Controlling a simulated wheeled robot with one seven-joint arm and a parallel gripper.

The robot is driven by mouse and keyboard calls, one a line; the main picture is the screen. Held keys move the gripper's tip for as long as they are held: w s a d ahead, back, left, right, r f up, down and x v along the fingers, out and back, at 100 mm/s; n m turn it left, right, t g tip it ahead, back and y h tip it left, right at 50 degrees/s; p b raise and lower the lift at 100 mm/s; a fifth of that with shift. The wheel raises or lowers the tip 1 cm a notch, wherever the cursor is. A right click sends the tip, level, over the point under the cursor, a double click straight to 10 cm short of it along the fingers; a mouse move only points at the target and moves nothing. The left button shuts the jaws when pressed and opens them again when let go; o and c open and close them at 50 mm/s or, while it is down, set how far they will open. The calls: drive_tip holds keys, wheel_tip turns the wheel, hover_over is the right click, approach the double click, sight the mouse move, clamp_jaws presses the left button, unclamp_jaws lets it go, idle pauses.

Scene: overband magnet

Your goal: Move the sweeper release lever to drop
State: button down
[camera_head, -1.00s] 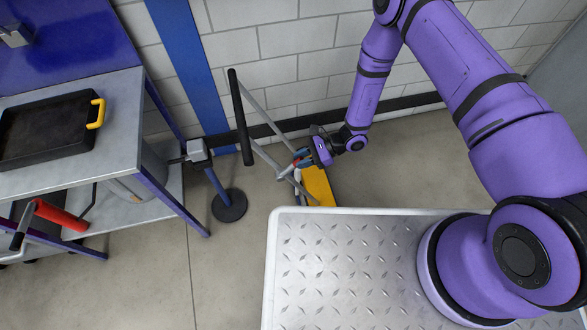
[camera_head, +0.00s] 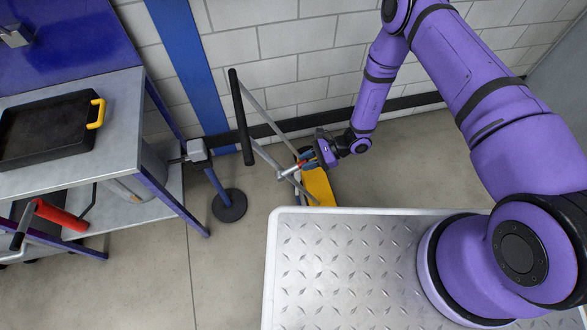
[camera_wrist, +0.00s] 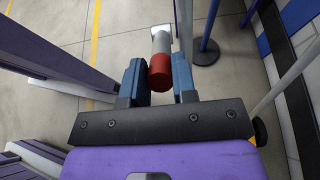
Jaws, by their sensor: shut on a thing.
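The sweeper stands on the floor near the wall, with a yellow body (camera_head: 319,186), grey tubes and a black handle bar (camera_head: 240,115). Its release lever is a short grey rod with a red grip; in the wrist view the red grip (camera_wrist: 160,73) lies between my blue fingers and the grey rod (camera_wrist: 161,40) runs away from me. My gripper (camera_head: 304,163) is shut on the red grip, beside the grey tubes; it also shows in the wrist view (camera_wrist: 159,80). In the head view my fingers mostly hide the grip. Any drop marking is too small to read.
A workbench (camera_head: 110,150) at the left bears a black tray (camera_head: 45,130) with a yellow handle. A blue post with a round black base (camera_head: 229,206) stands between bench and sweeper. The floor in front is clear.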

drive_tip(key=shift+d+f, duration=0.15)
drive_tip(key=shift+f, duration=0.05)
drive_tip(key=f, duration=0.1)
drive_tip(key=d+f, duration=0.1)
drive_tip(key=shift+w+d+f, duration=0.1)
drive_tip(key=shift+w+f, duration=0.1)
drive_tip(key=shift+f, duration=0.2)
idle(0.4)
drive_tip(key=shift+d+f, duration=0.15)
drive_tip(key=shift+f, duration=1)
drive_tip(key=c, duration=0.8)
unclamp_jaws()
drive_tip(key=shift+c, duration=0.2)
drive_tip(key=v, duration=0.7)
